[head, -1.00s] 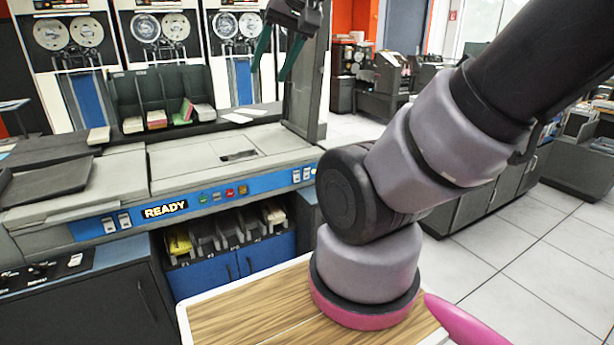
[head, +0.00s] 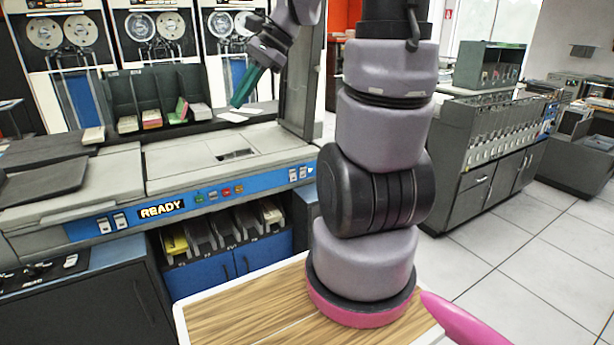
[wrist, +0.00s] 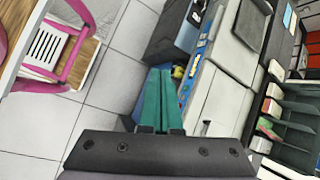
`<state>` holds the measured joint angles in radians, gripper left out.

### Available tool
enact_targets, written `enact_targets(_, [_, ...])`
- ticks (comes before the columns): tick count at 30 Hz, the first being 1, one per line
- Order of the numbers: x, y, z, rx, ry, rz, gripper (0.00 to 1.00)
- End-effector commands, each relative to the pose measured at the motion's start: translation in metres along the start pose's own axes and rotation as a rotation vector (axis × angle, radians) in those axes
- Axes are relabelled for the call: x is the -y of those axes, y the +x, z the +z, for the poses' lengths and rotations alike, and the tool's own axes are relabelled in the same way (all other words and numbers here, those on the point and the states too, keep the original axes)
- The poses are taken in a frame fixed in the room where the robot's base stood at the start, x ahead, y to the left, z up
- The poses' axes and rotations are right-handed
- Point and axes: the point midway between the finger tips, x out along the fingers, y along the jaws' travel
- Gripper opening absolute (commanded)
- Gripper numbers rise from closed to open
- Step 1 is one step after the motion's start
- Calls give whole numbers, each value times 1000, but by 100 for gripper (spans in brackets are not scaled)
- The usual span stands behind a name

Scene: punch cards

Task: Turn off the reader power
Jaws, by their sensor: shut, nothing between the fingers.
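The card reader (head: 185,160) is a grey machine with a blue front panel. The panel has a lit READY sign (head: 162,209), small coloured buttons (head: 218,193), a left pair of white rocker switches (head: 112,222) and a right pair of white rocker switches (head: 298,174). I cannot read which switch is the reader power. My gripper (head: 236,104), with teal fingers, is shut and empty, above the back of the machine and apart from the switches. In the wrist view, the closed fingers (wrist: 159,74) point toward the machine's blue panel (wrist: 190,84).
A card rack (head: 160,97) stands behind the machine's top. A dark upright panel (head: 303,85) rises at its right end. A wooden-topped surface (head: 235,315) lies in front. Several card trays (head: 225,230) sit below the panel. Open floor (head: 510,235) is at the right.

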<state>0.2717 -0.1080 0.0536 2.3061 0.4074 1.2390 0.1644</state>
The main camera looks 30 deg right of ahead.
Motion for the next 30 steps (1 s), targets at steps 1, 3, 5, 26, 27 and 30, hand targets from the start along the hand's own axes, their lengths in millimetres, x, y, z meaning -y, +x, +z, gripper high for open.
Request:
enact_targets(1, [6, 7, -11, 44, 75, -4, 0])
enact_targets(3, [14, 15, -22, 108, 178, -15, 0])
enact_targets(5, [21, 21, -34, 163, 265, -28, 0])
enact_targets(26, [65, 83, -231, 850, 1261, -287, 0])
enact_targets(27, [63, 86, -246, 892, 1314, -311, 0])
enact_targets(30, [56, 94, -284, 1000, 1443, -371, 0])
